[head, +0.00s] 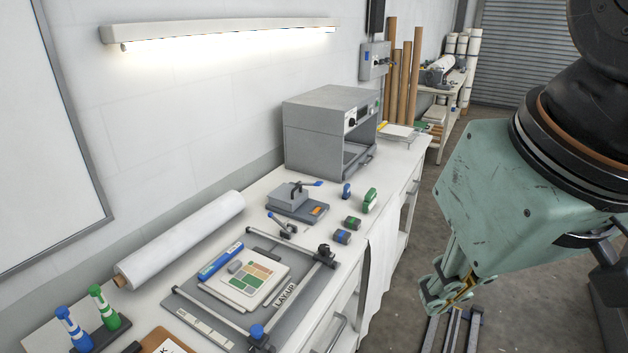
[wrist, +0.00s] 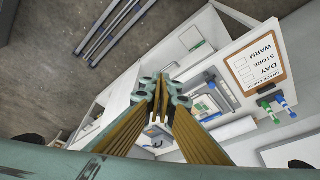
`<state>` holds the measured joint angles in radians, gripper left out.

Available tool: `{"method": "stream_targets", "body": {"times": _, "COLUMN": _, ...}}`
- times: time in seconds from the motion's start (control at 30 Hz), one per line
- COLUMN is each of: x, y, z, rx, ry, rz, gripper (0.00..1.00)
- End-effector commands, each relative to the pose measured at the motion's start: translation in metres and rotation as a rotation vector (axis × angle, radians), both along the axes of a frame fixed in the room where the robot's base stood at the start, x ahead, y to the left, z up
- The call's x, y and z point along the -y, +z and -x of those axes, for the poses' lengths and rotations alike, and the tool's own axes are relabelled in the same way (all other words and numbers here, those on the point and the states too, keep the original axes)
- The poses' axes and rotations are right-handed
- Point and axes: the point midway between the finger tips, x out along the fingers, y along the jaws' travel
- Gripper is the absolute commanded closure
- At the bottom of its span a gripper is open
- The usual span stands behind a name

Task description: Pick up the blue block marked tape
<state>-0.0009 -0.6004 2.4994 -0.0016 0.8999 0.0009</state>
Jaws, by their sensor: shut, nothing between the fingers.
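A small blue block (head: 341,237) lies on the white bench, right of the lay-up frame. A dark block with green (head: 353,222) lies just behind it. Farther back stand a small blue item (head: 346,190) and a green item (head: 370,200). All their markings are too small to read, so I cannot tell which one is marked tape. My gripper (head: 448,294) is out over the floor, to the right of the bench and apart from the blocks. In the wrist view my gripper (wrist: 160,97) is shut and empty; the blocks cannot be made out there.
The lay-up frame (head: 325,262) with sheets fills the near bench. A small lever press (head: 290,200) and a grey oven (head: 300,140) stand behind. A white roll (head: 185,240) lies along the wall. The floor beside the bench has metal rails (wrist: 112,30).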

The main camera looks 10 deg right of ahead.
Motion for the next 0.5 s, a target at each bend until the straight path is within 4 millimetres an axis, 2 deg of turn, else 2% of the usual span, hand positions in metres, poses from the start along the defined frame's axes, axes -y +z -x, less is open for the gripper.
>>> {"method": "stream_targets", "body": {"times": 0.27, "x": 0.0000, "y": 0.0000, "z": 0.0000, "rx": 0.000, "ry": 0.000, "rz": 0.000, "gripper": 1.00}}
{"method": "stream_targets", "body": {"times": 0.5, "x": 0.0000, "y": 0.0000, "z": 0.0000, "rx": 0.000, "ry": 0.000, "rz": 0.000, "gripper": 0.80}}
